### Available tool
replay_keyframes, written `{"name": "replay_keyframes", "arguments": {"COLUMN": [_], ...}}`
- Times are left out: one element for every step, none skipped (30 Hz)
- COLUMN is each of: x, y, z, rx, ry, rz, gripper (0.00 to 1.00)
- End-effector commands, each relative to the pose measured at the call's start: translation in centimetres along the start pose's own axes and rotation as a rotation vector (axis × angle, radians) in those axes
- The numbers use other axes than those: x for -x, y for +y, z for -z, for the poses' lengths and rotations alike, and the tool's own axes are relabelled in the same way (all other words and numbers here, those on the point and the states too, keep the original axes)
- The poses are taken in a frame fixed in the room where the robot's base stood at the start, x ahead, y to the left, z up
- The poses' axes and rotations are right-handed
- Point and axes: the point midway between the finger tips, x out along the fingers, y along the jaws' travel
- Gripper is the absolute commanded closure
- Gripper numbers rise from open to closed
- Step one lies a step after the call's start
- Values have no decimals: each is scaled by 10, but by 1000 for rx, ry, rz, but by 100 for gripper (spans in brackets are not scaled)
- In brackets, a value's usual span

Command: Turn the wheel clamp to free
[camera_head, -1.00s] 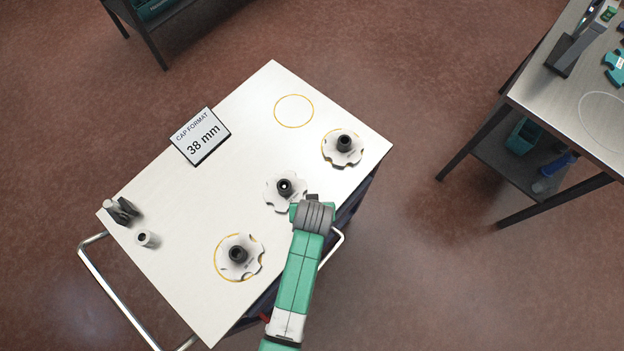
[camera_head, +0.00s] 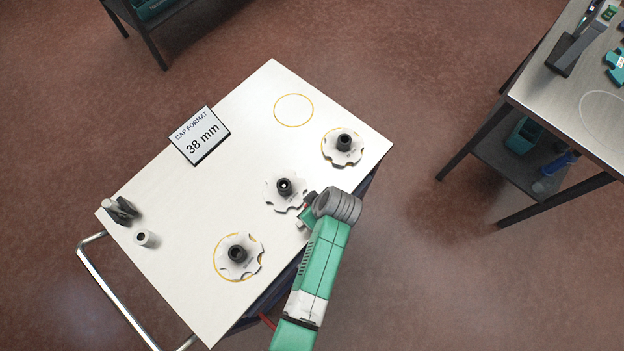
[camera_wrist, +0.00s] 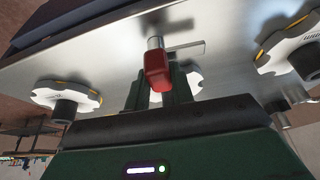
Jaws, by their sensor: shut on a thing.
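The clamp shows in the wrist view as a red grip (camera_wrist: 157,72) on a short metal post (camera_wrist: 154,43), with a flat metal bar (camera_wrist: 188,48) to one side. My gripper (camera_wrist: 160,90) is shut on the red grip, one dark green finger on each side. In the head view my gripper (camera_head: 306,214) is at the near right edge of the white cart top (camera_head: 225,205), close beside the middle lobed wheel (camera_head: 278,200). The clamp is mostly hidden there by my wrist; only a speck of red shows.
Two more lobed wheels with black hubs stand at the right (camera_head: 343,148) and front (camera_head: 239,256). A "38 mm" sign (camera_head: 200,137), a small white cylinder (camera_head: 145,239) and a dark block (camera_head: 122,210) are also on the cart. A metal table (camera_head: 565,110) stands right.

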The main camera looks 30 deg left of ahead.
Motion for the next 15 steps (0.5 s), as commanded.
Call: {"name": "replay_keyframes", "arguments": {"x": [0, 0, 0, 0, 0, 0, 0, 0, 0, 0, 0, 0, 0, 0, 0], "y": [1, 1, 1, 1, 1, 1, 1, 1, 1, 1, 0, 0, 0, 0, 0], "z": [0, 0, 0, 0, 0, 0, 0, 0, 0, 0, 0, 0, 0, 0, 0], "rx": [13, 22, 31, 36, 42, 48, 52, 55, 58, 60, 61, 62, 62, 63, 63], "ry": [0, 0, 0, 0, 0, 0, -1, -1, -1, -1, -1, -1, -1, -1, -1], "rz": [4, 8, 12, 14, 16, 19, 20, 21, 23, 23, 24, 24, 25, 25, 25], "gripper": [99, 99, 99, 99, 99, 99, 99, 99, 99, 99, 99, 99, 99, 99, 99]}}
